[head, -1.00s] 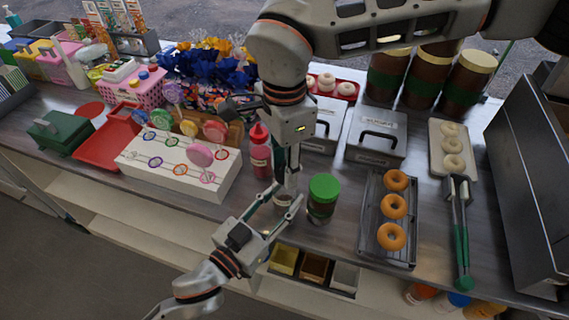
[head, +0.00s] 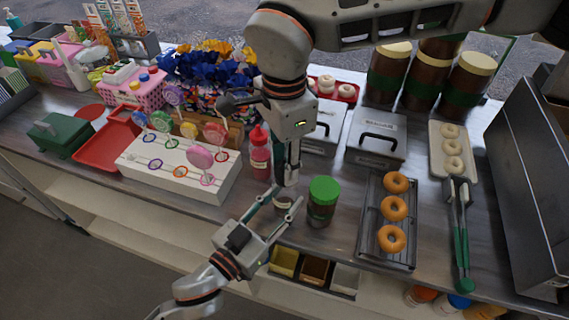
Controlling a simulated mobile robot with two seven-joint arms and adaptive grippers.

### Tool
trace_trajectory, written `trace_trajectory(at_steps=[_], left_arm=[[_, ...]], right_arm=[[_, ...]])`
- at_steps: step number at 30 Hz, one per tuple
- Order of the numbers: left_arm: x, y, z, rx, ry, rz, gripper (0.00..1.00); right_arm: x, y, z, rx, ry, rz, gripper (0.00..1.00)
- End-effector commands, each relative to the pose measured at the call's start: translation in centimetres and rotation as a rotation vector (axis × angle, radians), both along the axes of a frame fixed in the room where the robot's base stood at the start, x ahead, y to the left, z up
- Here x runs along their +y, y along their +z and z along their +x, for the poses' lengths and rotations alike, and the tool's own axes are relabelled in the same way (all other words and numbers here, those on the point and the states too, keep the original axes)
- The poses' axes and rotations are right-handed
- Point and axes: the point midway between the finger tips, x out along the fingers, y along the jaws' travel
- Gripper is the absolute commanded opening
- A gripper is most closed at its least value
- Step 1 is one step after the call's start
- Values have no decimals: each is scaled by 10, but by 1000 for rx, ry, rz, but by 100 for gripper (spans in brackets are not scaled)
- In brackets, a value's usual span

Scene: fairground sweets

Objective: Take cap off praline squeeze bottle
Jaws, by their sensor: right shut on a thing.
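A small pale bottle (head: 283,202), apparently the praline squeeze bottle, stands near the counter's front edge, mostly hidden by my grippers. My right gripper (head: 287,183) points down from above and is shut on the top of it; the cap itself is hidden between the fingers. My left gripper (head: 285,201) reaches in from the lower left, with one finger on each side of the bottle. I cannot tell whether these fingers press on it or stand slightly apart.
A green-lidded jar (head: 323,202) stands close on the right, and a red squeeze bottle (head: 260,155) behind on the left. A white lollipop stand (head: 190,180) is to the left. A doughnut rack (head: 388,245) is to the right. Open bins (head: 314,270) sit below the counter edge.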

Motion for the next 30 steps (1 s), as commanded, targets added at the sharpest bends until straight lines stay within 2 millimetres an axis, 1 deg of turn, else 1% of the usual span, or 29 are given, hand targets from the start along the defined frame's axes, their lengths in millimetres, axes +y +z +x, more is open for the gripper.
trace_trajectory(at_steps=[6,19,23,27,30], left_arm=[[0,1,0,-1,0,-1,0],[0,1,0,-1,0,-1,0],[0,0,0,-1,0,-1,0],[0,0,0,-1,0,-1,0],[0,0,0,-1,0,-1,0]], right_arm=[[0,7,0,0,0,0,3],[0,11,0,-1,0,0,3],[0,23,1,-3,-1,1,3],[0,40,1,-2,-1,0,3],[0,47,0,-1,-1,0,3]])
